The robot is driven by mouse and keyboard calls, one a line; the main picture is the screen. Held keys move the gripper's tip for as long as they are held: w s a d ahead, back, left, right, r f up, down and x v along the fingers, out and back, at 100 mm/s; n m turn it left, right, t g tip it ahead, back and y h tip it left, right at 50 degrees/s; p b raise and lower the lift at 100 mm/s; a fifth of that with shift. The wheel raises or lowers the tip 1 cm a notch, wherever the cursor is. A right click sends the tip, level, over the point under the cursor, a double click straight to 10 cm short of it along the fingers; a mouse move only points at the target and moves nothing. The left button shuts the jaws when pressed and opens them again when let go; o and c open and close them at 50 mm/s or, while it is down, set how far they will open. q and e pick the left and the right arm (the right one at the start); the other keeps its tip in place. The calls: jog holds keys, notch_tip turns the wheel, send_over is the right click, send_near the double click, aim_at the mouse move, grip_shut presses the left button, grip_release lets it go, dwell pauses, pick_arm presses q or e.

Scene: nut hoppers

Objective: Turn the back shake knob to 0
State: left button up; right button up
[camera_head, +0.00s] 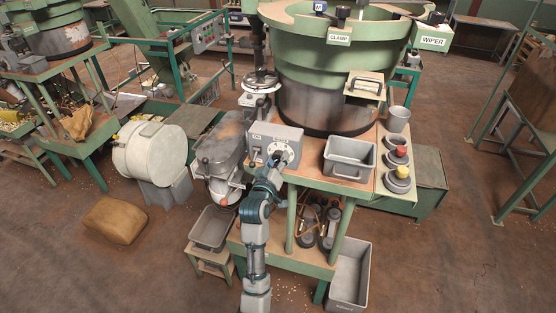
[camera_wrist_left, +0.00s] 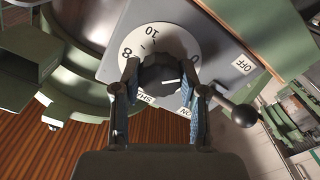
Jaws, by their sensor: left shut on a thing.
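The grey control box (camera_head: 285,132) stands at the bench's front left edge, with a round white dial on its face. In the left wrist view the white dial (camera_wrist_left: 136,42) shows the numbers 10 and 8. The dark shake knob (camera_wrist_left: 160,76) sits at its middle, with a short white pointer mark on it. My left gripper (camera_head: 270,172) reaches up to the dial from below. In the left wrist view its two fingers (camera_wrist_left: 166,92) are on either side of the knob and shut on it. The lower dial numbers are hidden. My right gripper is not in view.
A lever with a black ball (camera_wrist_left: 243,115) sticks out beside the right finger, near OFF and ON labels. The green bowl feeder (camera_head: 335,60) stands behind.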

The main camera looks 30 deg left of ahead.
pick_arm(q)
jog(key=shift+f, duration=0.35)
jog(key=o, duration=1.1)
jog(key=shift+o, duration=0.2)
jog(key=shift+w+r, duration=0.1)
jog(key=shift+r, duration=0.05)
jog(key=v, duration=1.2)
jog(key=shift+w, duration=0.1)
